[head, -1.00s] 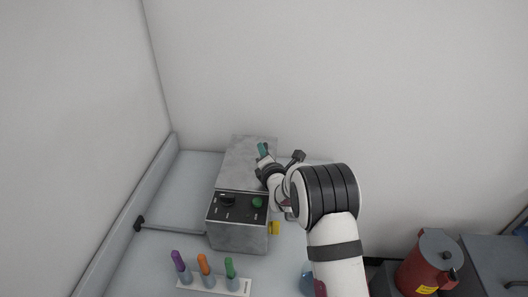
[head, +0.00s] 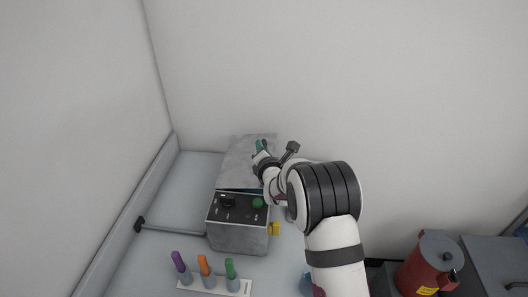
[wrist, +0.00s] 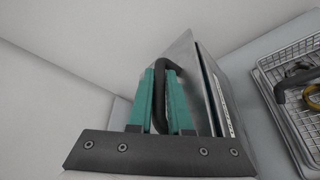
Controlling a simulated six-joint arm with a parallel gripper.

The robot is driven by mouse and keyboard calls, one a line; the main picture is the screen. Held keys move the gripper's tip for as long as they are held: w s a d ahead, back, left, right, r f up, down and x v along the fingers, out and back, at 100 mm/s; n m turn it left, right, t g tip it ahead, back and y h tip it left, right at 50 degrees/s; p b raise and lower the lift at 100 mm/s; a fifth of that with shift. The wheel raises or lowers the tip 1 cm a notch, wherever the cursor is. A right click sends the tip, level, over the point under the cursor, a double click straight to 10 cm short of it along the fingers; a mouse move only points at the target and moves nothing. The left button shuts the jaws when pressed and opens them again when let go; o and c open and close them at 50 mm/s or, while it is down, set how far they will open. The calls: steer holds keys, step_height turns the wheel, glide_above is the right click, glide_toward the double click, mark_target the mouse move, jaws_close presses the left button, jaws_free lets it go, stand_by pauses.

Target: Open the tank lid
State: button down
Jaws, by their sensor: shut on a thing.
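The tank (head: 238,236) is a grey metal box on the bench, with a dark control panel (head: 238,208) carrying a black knob and a green button. Its grey lid (head: 240,160) is tilted up, with a narrow dark gap showing above the panel. My gripper (head: 262,148) is at the lid's right side. In the wrist view, the teal fingers of my gripper (wrist: 162,92) are shut on the black lid handle (wrist: 160,75). The lid (wrist: 188,65) stands at a slant beside the fingers there. The tank's inside is hidden.
A white rack (head: 215,287) with purple, orange and green-topped items stands in front of the tank. A wire basket (wrist: 290,85) shows at right in the wrist view. A red container (head: 428,265) stands at lower right. Walls rise behind and at left.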

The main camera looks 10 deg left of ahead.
steer(key=a+r+n, duration=0.1)
steer(key=r+n+h, duration=0.1)
steer(key=shift+a+r, duration=0.35)
steer(key=shift+a+r+n+h, duration=0.5)
steer(key=shift+a+r+n, duration=0.1)
steer(key=shift+a+r, duration=0.1)
